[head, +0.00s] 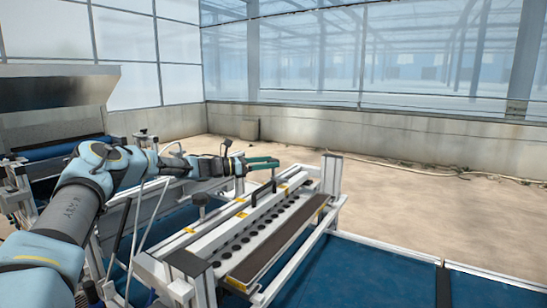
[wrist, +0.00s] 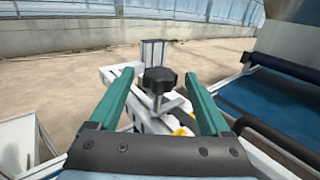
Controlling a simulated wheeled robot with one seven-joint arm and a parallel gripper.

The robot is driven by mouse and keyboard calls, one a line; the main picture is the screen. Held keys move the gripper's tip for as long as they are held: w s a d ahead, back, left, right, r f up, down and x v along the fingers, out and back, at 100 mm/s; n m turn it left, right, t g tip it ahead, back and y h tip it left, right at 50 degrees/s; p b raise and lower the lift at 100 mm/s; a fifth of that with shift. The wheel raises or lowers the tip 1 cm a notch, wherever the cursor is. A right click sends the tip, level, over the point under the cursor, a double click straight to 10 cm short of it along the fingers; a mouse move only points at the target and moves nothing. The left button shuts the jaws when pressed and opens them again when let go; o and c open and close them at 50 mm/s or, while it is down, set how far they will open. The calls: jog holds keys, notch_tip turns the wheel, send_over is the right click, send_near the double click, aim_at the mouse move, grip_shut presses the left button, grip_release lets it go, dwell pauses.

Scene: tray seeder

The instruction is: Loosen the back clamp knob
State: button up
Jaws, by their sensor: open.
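The back clamp knob (wrist: 159,80) is black and lobed, on a metal stem above a white bracket, in the middle of the wrist view. My gripper (wrist: 159,72) is open, with one green finger on each side of the knob and a visible gap on both sides. I cannot tell how deep the knob sits between the fingers. In the head view my gripper (head: 267,162) reaches over the far end of the seeder (head: 222,243). There the knob is not clearly seen, likely behind the fingers.
Another dark knob (head: 200,199) stands on the seeder's near left side. A metal upright post (head: 331,174) rises at the far right end, close to my gripper. A blue-bedded machine (head: 50,152) stands at the left. Open sandy floor lies beyond.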

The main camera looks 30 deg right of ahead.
jog(key=shift+s+d+p, duration=0.2)
jog(key=shift+d+p, duration=0.1)
jog(key=shift+d, duration=0.75)
grip_shut()
